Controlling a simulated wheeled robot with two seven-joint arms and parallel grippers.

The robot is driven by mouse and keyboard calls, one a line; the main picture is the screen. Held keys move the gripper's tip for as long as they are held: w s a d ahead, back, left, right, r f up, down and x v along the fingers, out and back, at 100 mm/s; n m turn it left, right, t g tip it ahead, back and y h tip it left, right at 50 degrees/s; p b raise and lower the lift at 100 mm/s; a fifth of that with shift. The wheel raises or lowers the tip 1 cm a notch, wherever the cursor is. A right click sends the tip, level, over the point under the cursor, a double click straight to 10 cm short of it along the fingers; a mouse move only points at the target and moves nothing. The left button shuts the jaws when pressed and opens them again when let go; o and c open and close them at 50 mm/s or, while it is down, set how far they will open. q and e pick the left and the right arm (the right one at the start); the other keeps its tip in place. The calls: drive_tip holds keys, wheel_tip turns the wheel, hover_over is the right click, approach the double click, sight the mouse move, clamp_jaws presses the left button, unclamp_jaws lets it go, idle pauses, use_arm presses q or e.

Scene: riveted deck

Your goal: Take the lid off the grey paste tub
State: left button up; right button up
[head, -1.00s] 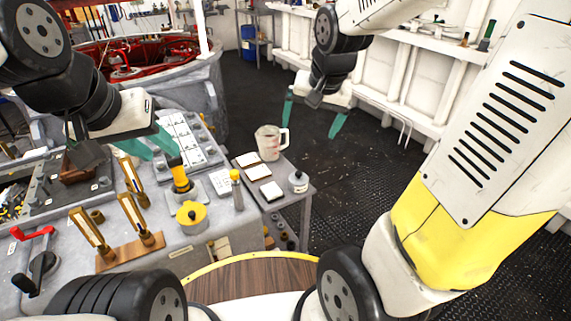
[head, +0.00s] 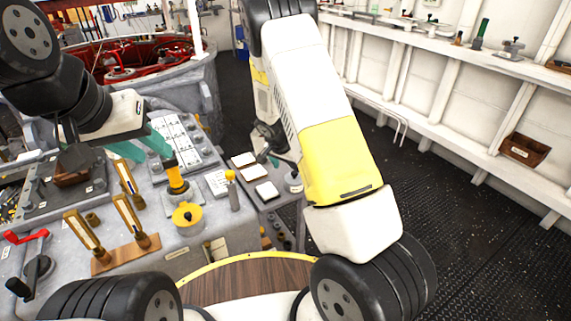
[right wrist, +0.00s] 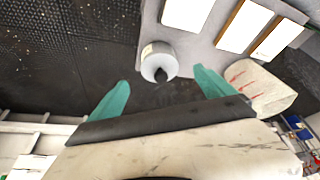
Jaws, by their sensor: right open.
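The grey paste tub (right wrist: 158,61) with its dark-knobbed lid (right wrist: 160,74) stands upright near the edge of the small side table, seen from above in the right wrist view. In the head view the tub (head: 293,182) is partly hidden by my right arm. My right gripper (right wrist: 160,92) is open and empty, its teal fingertips apart on either side of the tub's line, not touching it. In the head view it is mostly hidden behind the arm (head: 268,158). My left gripper (head: 143,148) looks open and empty above the grey bench.
Several pale squares (head: 267,191) share the side table (right wrist: 212,50). The bench holds a yellow-lidded pot (head: 187,217) and a yellow-topped bottle (head: 232,188). Dark floor lies beyond the table.

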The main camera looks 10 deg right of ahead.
sight(293, 174)
drive_tip(key=x, duration=0.5)
drive_tip(key=shift+w+d+f, duration=0.2)
drive_tip(key=shift+w+d, duration=0.1)
drive_tip(key=c, duration=1.4)
drive_tip(key=shift+r, duration=0.15)
